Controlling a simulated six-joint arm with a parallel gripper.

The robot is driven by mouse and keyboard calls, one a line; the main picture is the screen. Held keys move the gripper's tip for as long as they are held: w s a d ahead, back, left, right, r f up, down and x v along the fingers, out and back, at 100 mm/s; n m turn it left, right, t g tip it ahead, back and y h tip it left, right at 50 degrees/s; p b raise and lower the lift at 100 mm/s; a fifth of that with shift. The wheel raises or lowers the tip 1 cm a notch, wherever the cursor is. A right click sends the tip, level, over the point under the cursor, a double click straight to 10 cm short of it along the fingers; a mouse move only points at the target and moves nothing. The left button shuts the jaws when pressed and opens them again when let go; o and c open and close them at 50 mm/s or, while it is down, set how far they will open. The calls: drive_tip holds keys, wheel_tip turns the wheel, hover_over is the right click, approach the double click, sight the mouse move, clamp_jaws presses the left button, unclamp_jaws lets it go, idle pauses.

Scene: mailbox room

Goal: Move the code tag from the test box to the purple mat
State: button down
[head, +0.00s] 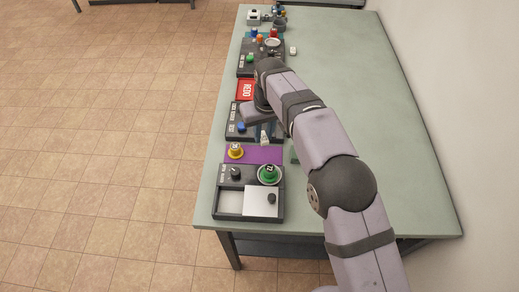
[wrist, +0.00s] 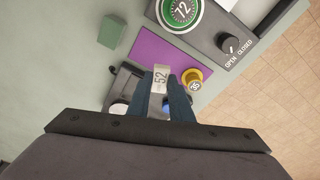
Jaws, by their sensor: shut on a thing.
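A white code tag (wrist: 161,79) marked 52 is held upright between the fingertips of my gripper (wrist: 163,92) in the wrist view. It also shows as a small white piece in the head view (head: 264,134). The purple mat (head: 262,154) lies on the table just in front of the tag in the head view, and it also shows in the wrist view (wrist: 155,48). A dark box with a blue button (head: 237,134) is beneath and beside my gripper. I cannot read a label that shows which box is the test box.
A yellow knob-like piece (head: 235,151) marked 35 sits on the mat's left end. A dark box (head: 230,180) with a green round piece (head: 269,173) stands in front. A green block (wrist: 111,31) lies beside the mat. The table (head: 360,90) is clear on the right.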

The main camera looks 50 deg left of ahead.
sight(262, 154)
drive_tip(key=shift+f+p, duration=1)
drive_tip(key=shift+f, duration=2.9)
drive_tip(key=shift+f, duration=0.2)
drive_tip(key=c, duration=1.6)
unclamp_jaws()
drive_tip(key=shift+r, duration=0.1)
drive_tip(key=r, duration=0.4)
drive_tip(key=d+r+b, duration=0.1)
drive_tip(key=r, duration=0.3)
drive_tip(key=r+b, duration=0.1)
drive_tip(key=r, duration=0.3)
drive_tip(key=shift+s+d, duration=0.35)
drive_tip(key=shift+s, duration=0.05)
drive_tip(key=shift+w, duration=0.1)
